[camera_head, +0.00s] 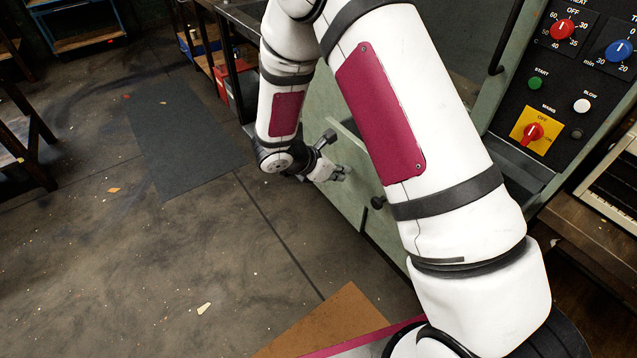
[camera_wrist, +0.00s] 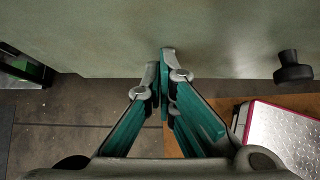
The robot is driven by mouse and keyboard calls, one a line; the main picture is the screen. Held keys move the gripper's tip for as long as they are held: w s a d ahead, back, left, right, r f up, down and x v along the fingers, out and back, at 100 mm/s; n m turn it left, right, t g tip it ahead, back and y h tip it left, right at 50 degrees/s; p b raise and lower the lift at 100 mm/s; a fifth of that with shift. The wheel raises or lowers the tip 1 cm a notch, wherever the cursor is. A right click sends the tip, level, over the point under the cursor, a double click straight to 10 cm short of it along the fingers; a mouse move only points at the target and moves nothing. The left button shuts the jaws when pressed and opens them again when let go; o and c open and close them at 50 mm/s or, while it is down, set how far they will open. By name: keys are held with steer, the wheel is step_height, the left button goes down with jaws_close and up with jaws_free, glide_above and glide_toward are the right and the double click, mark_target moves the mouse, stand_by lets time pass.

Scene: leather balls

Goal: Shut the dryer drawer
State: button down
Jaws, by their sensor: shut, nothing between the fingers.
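The dryer drawer has a pale green front panel (camera_head: 352,200), seen left of my upper arm in the head view. A black round knob (camera_head: 377,202) sticks out of it. My arm hides much of the drawer, so I cannot tell how far it stands out. My gripper (camera_head: 341,173) is shut and empty, at the panel, left of the knob. In the wrist view the green panel (camera_wrist: 215,35) fills the top, and the closed fingertips (camera_wrist: 165,65) point at it, with the black knob (camera_wrist: 293,68) to their right. Whether the tips touch the panel is unclear.
The dryer's control panel (camera_head: 560,95), with red, blue and yellow-backed switches, stands at the upper right. A dark mat (camera_head: 185,135) lies on the concrete floor to the left. A brown board (camera_head: 335,322) lies at the bottom.

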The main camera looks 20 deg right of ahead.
steer(key=w+d+b, duration=0.1)
steer(key=w+d, duration=0.1)
steer(key=d, duration=0.5)
steer(key=w+d+b, duration=0.1)
steer(key=w+d, duration=0.1)
steer(key=d, duration=0.5)
steer(key=w+d+b, duration=0.1)
steer(key=w+d, duration=0.2)
steer(key=d, duration=0.4)
steer(key=shift+d+b, duration=0.25)
steer(key=shift+b, duration=0.05)
steer(key=shift+w+d, duration=0.1)
steer(key=shift+d, duration=0.35)
steer(key=shift+a, duration=0.3)
steer(key=a, duration=0.1)
steer(key=s+a, duration=0.1)
steer(key=a, duration=0.2)
steer(key=shift+s+a+r, duration=0.25)
steer(key=shift+r, duration=0.15)
steer(key=p+v, duration=0.1)
steer(key=v, duration=0.8)
